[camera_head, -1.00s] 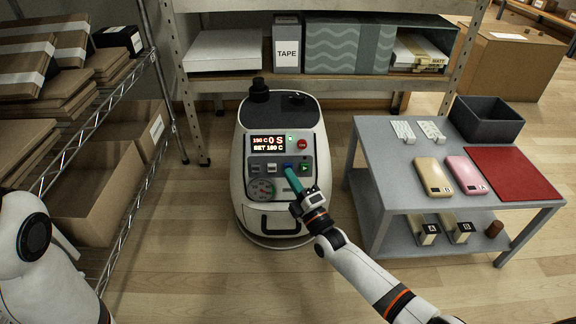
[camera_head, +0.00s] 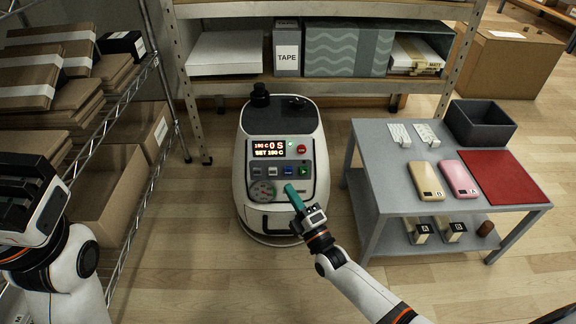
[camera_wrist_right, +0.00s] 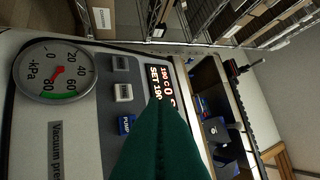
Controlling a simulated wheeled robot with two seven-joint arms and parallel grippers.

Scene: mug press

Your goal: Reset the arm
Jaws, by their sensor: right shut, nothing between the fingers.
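My right gripper (camera_head: 290,188) is shut and empty. Its teal fingers point up at the lower front of the white press machine (camera_head: 250,214), just below the row of buttons. In the right wrist view the shut teal fingers (camera_wrist_right: 160,140) cover part of the control panel. The blue PUMP button (camera_wrist_right: 126,124), the pressure gauge (camera_wrist_right: 54,70) and the lit display (camera_wrist_right: 162,88) stay visible beside them. My left gripper (camera_head: 22,190) is dark and raised at the left edge, partly cut off, and its opening cannot be made out.
A grey table (camera_head: 394,190) on the right holds a dark bin (camera_head: 480,124), a red mat (camera_head: 505,177), a tan phone-like block (camera_head: 426,180) and a pink one (camera_head: 459,179). A wire shelf with cardboard boxes (camera_head: 112,200) stands left. Floor between shelf and machine is clear.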

